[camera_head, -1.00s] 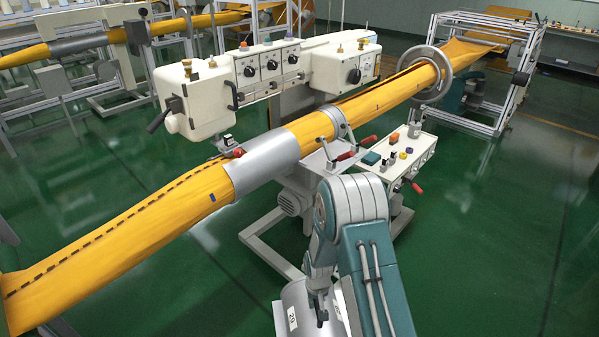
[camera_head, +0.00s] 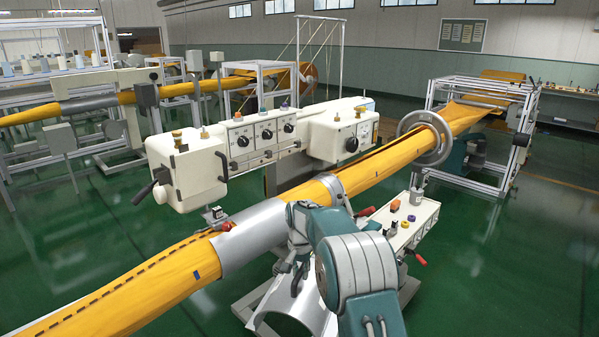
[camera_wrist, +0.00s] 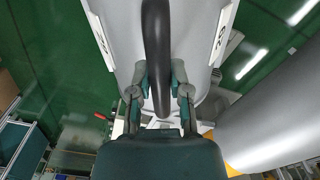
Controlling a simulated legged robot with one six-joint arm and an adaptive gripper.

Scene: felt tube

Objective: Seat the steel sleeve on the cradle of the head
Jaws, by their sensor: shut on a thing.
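The steel sleeve (camera_head: 304,312) is a light grey, curved, open-ended shell below the tube in the head view. In the wrist view the sleeve (camera_wrist: 122,42) lies beyond my fingers, with white numbered labels along its edges. My gripper (camera_head: 290,267) is shut on the sleeve's dark handle (camera_wrist: 157,55), which passes between the fingers in the wrist view. The white head (camera_head: 265,140) stands behind the yellow felt tube (camera_head: 170,270). A grey cylindrical section (camera_head: 250,236) surrounds the tube beside the head. My arm covers part of the area below the head, and I cannot make out the cradle clearly.
A white control box (camera_head: 405,222) with coloured knobs stands right of my arm. A large ring (camera_head: 425,138) encircles the tube, and an aluminium frame (camera_head: 480,120) stands at its far end. Green floor (camera_head: 510,270) is open at the right.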

